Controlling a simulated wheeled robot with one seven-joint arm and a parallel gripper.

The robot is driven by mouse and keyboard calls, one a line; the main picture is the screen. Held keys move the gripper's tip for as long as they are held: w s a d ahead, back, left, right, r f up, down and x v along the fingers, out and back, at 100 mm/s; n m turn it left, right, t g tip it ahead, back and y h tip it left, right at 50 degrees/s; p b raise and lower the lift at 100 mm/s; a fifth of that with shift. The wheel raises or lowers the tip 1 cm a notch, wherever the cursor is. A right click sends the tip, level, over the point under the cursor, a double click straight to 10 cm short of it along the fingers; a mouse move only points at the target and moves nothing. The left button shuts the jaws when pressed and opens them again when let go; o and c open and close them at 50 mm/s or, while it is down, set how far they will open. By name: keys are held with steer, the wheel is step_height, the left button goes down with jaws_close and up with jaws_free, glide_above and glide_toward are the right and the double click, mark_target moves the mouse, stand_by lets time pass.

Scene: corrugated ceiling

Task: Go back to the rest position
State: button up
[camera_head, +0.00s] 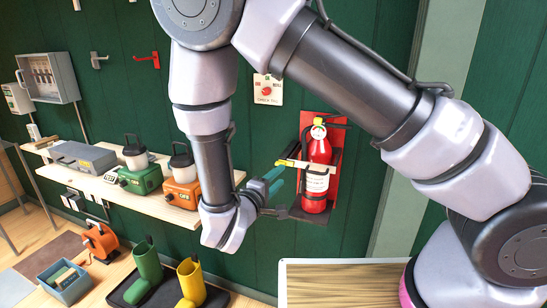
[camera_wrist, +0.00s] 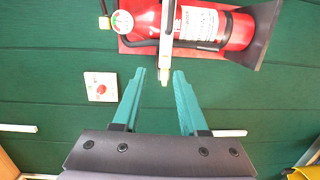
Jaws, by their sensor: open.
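My gripper (camera_head: 268,180) is at the end of my bent arm, in front of the green wall. In the wrist view, its two teal fingers (camera_wrist: 158,98) are apart with nothing between them. A red fire extinguisher (camera_head: 317,165) hangs upright on a red wall bracket (camera_head: 335,135), just right of my gripper in the head view. In the wrist view the fire extinguisher (camera_wrist: 228,28) lies beyond the fingertips at the top, with a pale rod-like part (camera_wrist: 165,60) pointing down near them. I cannot tell whether the fingertips touch it.
A wooden shelf (camera_head: 100,187) on the left holds a grey box (camera_head: 84,156) and green and orange lantern-like devices (camera_head: 183,180). A wood-topped table (camera_head: 340,285) is at the front.

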steer(key=s+d+r+m+g, duration=0.1)
steer(key=d+r+m+g, duration=0.5)
steer(key=d, duration=0.4)
steer(key=s+d+r+m+g, duration=0.1)
steer(key=d+r+m+g, duration=0.4)
steer(key=d+r+g, duration=0.45)
steer(key=s+d+r+m+t+y, duration=0.2)
steer(key=s+r+t+y, duration=0.1)
steer(key=r+y, duration=0.2)
steer(key=s+d+r+m+t+y, duration=0.3)
steer(key=s+r+t+y, duration=0.1)
steer(key=r, duration=0.4)
steer(key=shift+s+d+r+m+y, duration=0.2)
steer(key=shift+d+r+m+y, duration=0.1)
steer(key=shift+r+y, duration=0.1)
